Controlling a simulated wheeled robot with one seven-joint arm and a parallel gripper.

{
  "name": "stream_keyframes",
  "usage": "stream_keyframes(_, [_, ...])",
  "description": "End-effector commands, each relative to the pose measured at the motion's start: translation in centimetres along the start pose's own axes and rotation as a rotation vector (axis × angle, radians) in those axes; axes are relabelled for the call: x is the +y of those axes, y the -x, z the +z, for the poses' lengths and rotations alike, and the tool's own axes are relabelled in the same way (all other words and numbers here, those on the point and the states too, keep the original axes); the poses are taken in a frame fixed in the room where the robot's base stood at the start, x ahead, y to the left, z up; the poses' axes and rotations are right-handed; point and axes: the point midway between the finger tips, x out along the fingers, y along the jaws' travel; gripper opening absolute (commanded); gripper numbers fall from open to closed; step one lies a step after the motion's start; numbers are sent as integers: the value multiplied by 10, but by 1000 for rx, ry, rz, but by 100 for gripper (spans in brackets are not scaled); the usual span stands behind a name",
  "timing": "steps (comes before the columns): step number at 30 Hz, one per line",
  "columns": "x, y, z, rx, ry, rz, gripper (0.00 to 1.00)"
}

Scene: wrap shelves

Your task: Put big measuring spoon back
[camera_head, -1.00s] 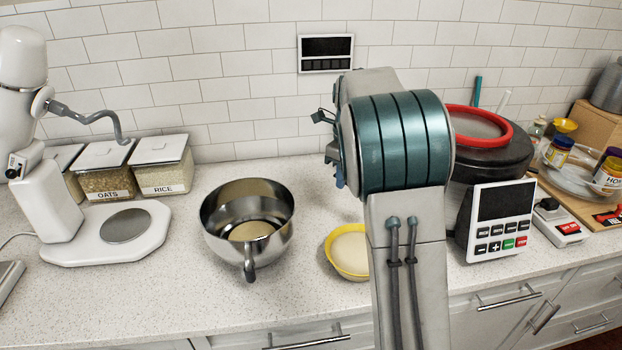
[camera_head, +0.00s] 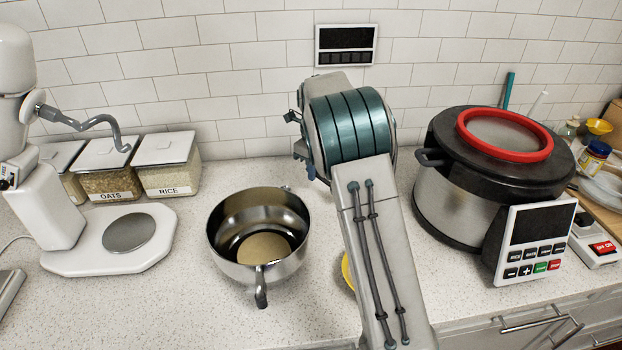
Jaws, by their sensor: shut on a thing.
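I cannot make out the big measuring spoon in the head view. My own arm, with its teal-banded joint, stands in the middle of the view and hides what is behind it. My gripper's fingers do not show; only small dark and grey parts stick out at the left of the joint. A yellow bowl (camera_head: 347,272) shows only as a thin edge, mostly hidden behind my arm.
A large cooker (camera_head: 455,208) with a red ring (camera_head: 540,154) on its lid stands right of my arm, behind a keypad device (camera_head: 535,240). Oats (camera_head: 107,184) and rice (camera_head: 168,178) boxes and a white mixer (camera_head: 48,205) are left. The counter before the pot is clear.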

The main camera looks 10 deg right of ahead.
Motion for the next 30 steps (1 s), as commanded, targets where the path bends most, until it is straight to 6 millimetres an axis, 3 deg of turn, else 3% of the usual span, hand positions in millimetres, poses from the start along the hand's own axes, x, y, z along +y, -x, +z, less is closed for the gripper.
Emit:
stream_keyframes(5, [3,-9,12,1,1,1,0])
stream_keyframes(13, [3,-44,11,1,1,2,0])
stream_keyframes(26, [3,-52,11,0,1,0,0])
stream_keyframes(27, [3,-50,11,0,1,0,23])
stream_keyframes(28, [3,-50,11,0,1,0,31])
stream_keyframes(30, [3,-50,11,0,1,0,34])
